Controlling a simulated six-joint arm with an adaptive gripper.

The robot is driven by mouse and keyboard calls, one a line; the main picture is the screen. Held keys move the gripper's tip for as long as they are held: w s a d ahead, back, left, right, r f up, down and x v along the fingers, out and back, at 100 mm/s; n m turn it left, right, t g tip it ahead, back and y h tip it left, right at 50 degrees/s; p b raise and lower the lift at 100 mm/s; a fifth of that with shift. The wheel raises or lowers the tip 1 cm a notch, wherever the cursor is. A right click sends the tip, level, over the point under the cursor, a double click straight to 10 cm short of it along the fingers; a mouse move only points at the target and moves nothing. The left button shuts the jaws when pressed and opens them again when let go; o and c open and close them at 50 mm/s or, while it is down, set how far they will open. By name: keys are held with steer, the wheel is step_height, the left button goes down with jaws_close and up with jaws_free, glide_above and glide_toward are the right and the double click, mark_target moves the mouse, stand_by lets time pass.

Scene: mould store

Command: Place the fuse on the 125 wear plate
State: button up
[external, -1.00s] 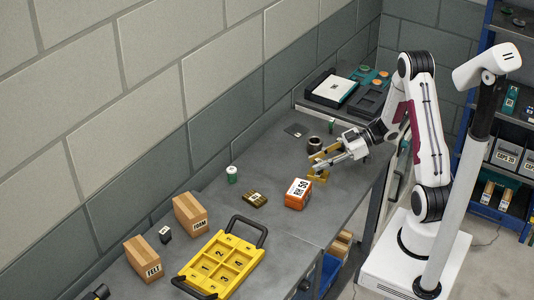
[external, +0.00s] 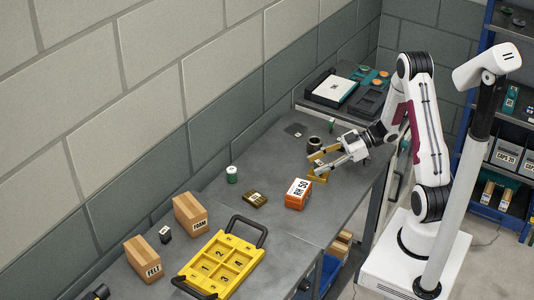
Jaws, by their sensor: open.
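I cannot make out for sure which thing is the fuse or which is the 125 wear plate, as the labels are too small. My gripper (external: 317,161) is open, low over the far half of the bench, pointing left. A brass-coloured piece (external: 318,176) stands at its fingers; I cannot tell whether they touch. A dark round piece (external: 315,144) stands just behind the fingers. A thin dark plate (external: 294,130) lies flat further back. A brown ribbed block (external: 255,200) with a pale label and a green cylinder with a white top (external: 232,175) stand apart, to the left.
An orange box marked 50 (external: 298,194) stands in front of my gripper. Cases (external: 332,89) fill the far end.

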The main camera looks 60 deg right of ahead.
steer(key=shift+r, duration=0.15)
steer(key=shift+v, duration=0.85)
steer(key=v, duration=1)
steer(key=shift+d, duration=0.15)
steer(key=shift+r, duration=0.1)
